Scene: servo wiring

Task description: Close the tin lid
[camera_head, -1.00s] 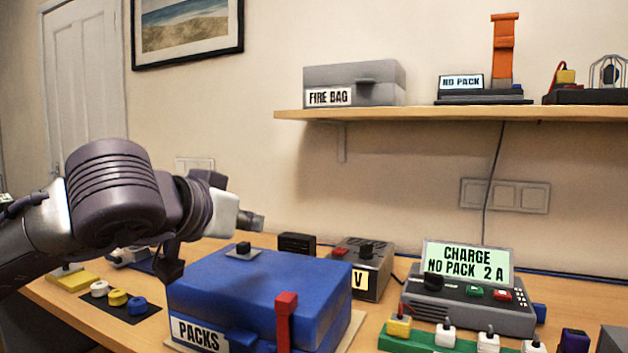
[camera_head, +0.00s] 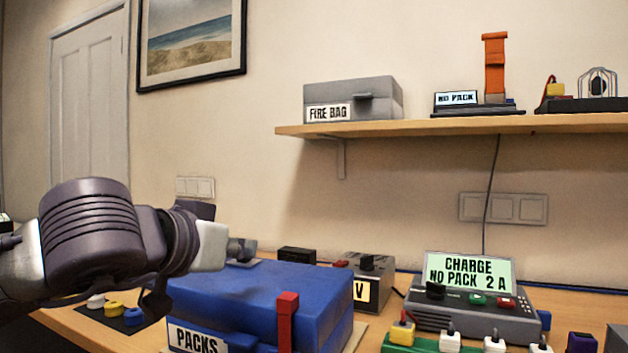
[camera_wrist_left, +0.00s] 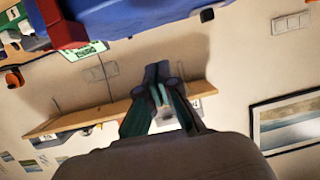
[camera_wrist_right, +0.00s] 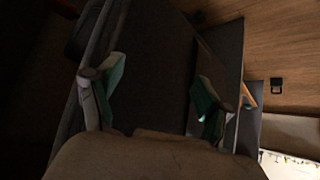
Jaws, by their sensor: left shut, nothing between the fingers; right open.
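The blue tin (camera_head: 235,293) labelled PACKS stands on the bench in the head view. Its lid looks down flat on the body, and a red latch (camera_head: 287,320) stands upright at its front. My left gripper (camera_head: 242,250) is shut and empty, over the back left of the lid; whether it touches is unclear. The knob on the lid is hidden behind it. In the left wrist view the shut fingers (camera_wrist_left: 160,85) point toward the wall, with the blue tin (camera_wrist_left: 140,18) at the top.
A grey charger (camera_head: 470,300) with a lit display stands right of the tin, behind a green strip of plugs (camera_head: 430,344). A grey box (camera_head: 365,285) stands behind the tin. A shelf (camera_head: 400,128) runs above.

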